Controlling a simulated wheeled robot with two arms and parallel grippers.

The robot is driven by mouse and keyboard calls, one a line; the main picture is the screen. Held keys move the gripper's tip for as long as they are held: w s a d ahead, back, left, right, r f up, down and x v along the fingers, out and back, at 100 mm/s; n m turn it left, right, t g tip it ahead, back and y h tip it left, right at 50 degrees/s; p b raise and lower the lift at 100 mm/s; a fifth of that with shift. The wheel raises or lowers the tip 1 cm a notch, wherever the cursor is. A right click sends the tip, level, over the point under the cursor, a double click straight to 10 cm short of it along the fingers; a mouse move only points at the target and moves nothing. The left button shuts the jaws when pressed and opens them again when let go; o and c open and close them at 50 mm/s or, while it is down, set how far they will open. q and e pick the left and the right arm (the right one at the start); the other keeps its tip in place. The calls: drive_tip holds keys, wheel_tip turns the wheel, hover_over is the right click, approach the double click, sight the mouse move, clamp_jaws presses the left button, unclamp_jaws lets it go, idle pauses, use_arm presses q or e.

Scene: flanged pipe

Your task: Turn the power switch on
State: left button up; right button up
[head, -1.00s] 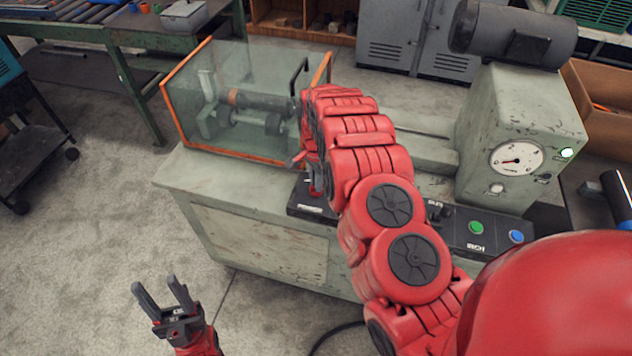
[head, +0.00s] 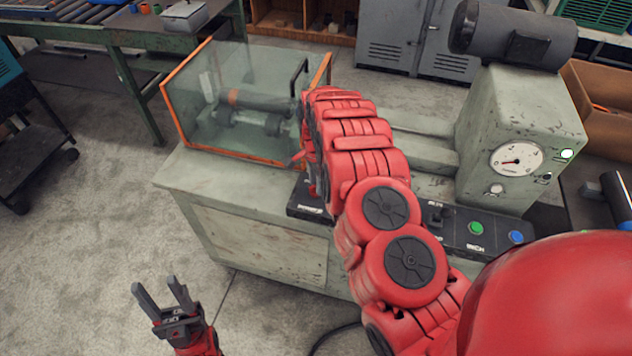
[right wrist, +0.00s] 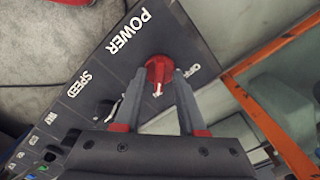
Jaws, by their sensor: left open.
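The power switch is a red round knob (right wrist: 160,71) on a dark panel, below the word POWER in the right wrist view. Its white mark points toward my gripper; the OFF label lies to its right, and I see no ON label. My right gripper (right wrist: 160,76) has one finger on each side of the knob, close against it, and looks shut on it. In the head view my right arm hides the knob and most of that gripper. My left gripper (head: 162,292) is open and empty, low in front of the machine.
The dark control panel (head: 450,236) also carries a green button (head: 476,228) and a blue button (head: 516,237). A gauge (head: 517,159) is on the machine's right.

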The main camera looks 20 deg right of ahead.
sight(315, 185)
drive_tip(key=shift+r, duration=0.1)
drive_tip(key=shift+r, duration=0.2)
wheel_tip(315, 185, up, 5)
drive_tip(key=shift+a+f, duration=0.1)
wheel_tip(315, 185, up, 12)
drive_tip(key=p, duration=0.7)
